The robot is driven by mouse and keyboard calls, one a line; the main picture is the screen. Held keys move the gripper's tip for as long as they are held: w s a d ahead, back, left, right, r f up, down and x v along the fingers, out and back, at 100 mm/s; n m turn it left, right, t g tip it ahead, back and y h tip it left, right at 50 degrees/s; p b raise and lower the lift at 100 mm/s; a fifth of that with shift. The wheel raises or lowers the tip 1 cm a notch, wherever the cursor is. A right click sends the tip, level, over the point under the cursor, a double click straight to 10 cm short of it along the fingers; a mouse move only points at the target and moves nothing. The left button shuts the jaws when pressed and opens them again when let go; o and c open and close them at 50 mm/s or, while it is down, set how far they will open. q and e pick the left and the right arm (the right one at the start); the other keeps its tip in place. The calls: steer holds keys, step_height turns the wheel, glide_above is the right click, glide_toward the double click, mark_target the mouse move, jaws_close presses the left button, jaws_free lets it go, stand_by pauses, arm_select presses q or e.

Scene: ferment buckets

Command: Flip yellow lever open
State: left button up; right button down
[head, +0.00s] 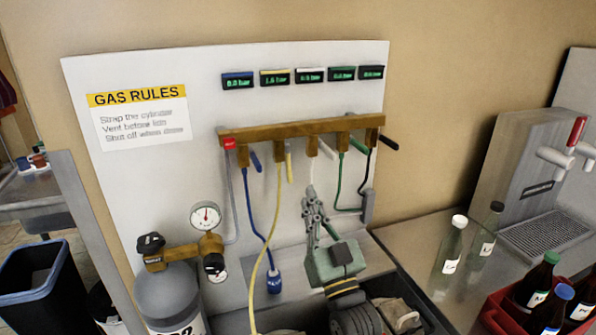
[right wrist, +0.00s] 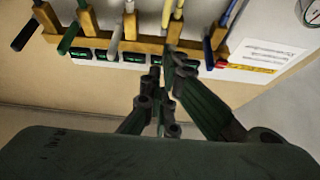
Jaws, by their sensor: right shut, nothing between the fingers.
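The yellow lever (head: 289,167) hangs almost straight down from the brass manifold (head: 300,128), just right of the yellow hose (head: 275,210). My right gripper (head: 311,191) is shut and empty. In the head view its fingers point up, below and a little right of the yellow lever, near the white hose. A gap shows between fingertips and lever in the picture; the depth is hard to judge. The fingers also show in the right wrist view (right wrist: 162,62), in front of the manifold, with yellow parts beyond the tips. My left gripper is not in view.
A blue lever (head: 255,161) is left of the yellow one; green (head: 358,146) and black (head: 388,142) levers are to the right. Small displays (head: 275,77) line the panel. A gas cylinder (head: 172,293) with gauges stands lower left. Bottles (head: 452,245) stand on the right counter.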

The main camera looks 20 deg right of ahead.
mark_target(288, 164)
arm_select(q)
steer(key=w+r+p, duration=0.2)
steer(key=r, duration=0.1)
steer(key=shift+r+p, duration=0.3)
steer(key=shift+p, duration=0.05)
arm_select(e)
steer(key=w+r, duration=0.1)
steer(key=w, duration=0.8)
steer(key=shift+a+r, duration=0.15)
steer(key=shift+r, duration=0.05)
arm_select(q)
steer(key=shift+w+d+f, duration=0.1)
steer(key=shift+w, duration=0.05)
